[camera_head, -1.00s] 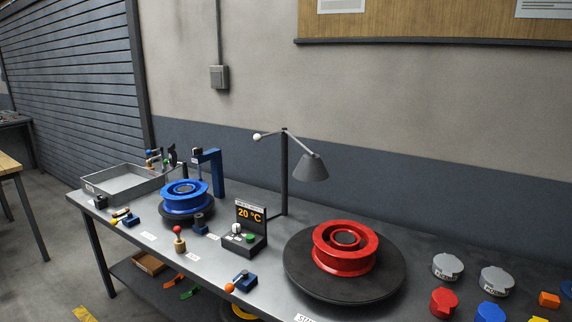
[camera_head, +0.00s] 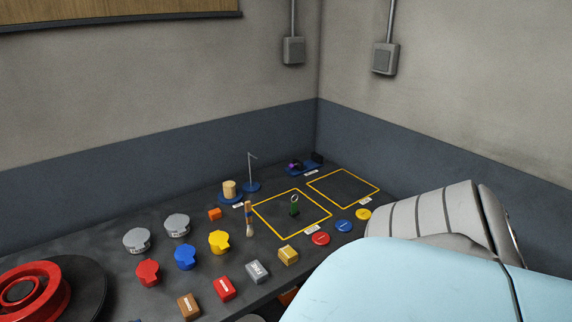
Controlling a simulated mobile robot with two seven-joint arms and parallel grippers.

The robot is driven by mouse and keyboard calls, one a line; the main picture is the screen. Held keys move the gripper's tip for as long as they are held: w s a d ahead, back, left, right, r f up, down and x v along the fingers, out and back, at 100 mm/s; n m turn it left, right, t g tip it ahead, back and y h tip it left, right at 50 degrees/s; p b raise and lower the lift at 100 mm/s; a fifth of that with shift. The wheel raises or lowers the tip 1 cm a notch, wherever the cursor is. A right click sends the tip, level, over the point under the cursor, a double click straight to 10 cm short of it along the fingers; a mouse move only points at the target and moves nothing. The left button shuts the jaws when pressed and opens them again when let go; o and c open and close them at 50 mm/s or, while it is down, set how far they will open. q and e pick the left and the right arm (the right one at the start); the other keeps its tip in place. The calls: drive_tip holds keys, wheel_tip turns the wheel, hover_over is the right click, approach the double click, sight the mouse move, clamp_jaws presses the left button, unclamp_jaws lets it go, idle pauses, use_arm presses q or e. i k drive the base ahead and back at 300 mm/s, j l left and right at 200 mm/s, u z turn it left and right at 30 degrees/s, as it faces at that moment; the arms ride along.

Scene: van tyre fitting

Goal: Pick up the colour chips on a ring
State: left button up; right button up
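A small item with a pale ring on top and dark green parts below, which looks like the colour chips on a ring (camera_head: 294,207), is inside the left yellow-outlined square on the bench. It is too small to make out single chips. My arm, with pale blue and white links, fills the lower right of the head view and covers the bench's front right part. Neither of my grippers is in view.
Close around are a brush (camera_head: 249,219), a wooden block (camera_head: 288,255), and red (camera_head: 321,239), blue (camera_head: 344,227) and yellow (camera_head: 364,215) discs. A thin stand (camera_head: 251,172) is behind. The right yellow-outlined square (camera_head: 343,188) is empty. Walls meet behind the bench.

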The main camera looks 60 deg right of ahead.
sight(294, 212)
drive_tip(key=z, duration=2.15)
drive_tip(key=i+l+u, duration=0.1)
drive_tip(key=u, duration=0.35)
drive_tip(key=i+l+u, duration=0.2)
drive_tip(key=u, duration=0.25)
drive_tip(key=i+l+u, duration=0.1)
drive_tip(key=l+u, duration=0.15)
drive_tip(key=u, duration=0.2)
